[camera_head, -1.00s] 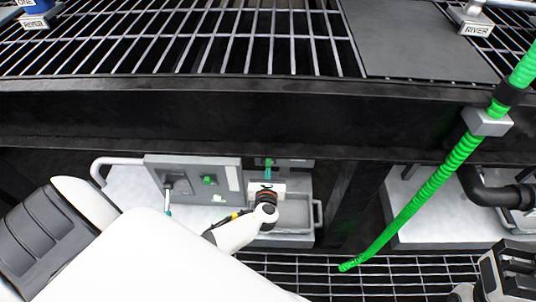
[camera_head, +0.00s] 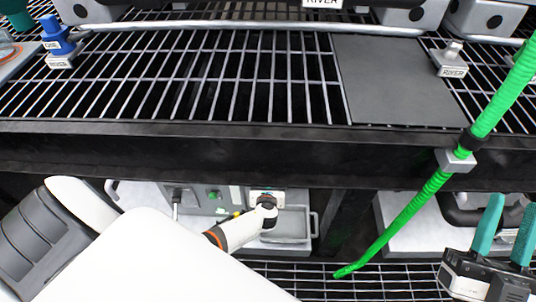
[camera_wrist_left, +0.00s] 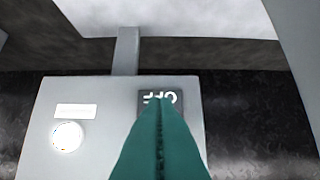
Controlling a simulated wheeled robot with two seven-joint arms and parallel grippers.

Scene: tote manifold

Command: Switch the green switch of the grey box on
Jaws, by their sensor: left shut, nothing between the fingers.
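A grey box (camera_head: 200,205) with a small green switch (camera_head: 213,195) sits under the beam in the head view; its top is hidden. My left gripper (camera_head: 266,195) is right of that switch, its fingers mostly hidden. In the left wrist view its shut, empty teal fingers (camera_wrist_left: 160,112) are in front of a dark plate reading OFF upside down (camera_wrist_left: 170,98), on a light grey box face (camera_wrist_left: 85,110). The fingers hide the plate's lower part; I cannot tell whether they touch it. My right gripper (camera_head: 508,203) is open and empty at the right edge.
A dark beam (camera_head: 250,155) and a grating shelf overhang the box. A green hose (camera_head: 420,200) slants down on the right. A grey tray (camera_head: 290,225) lies below my left gripper. A round white knob (camera_wrist_left: 67,136) is on the box face in the wrist view.

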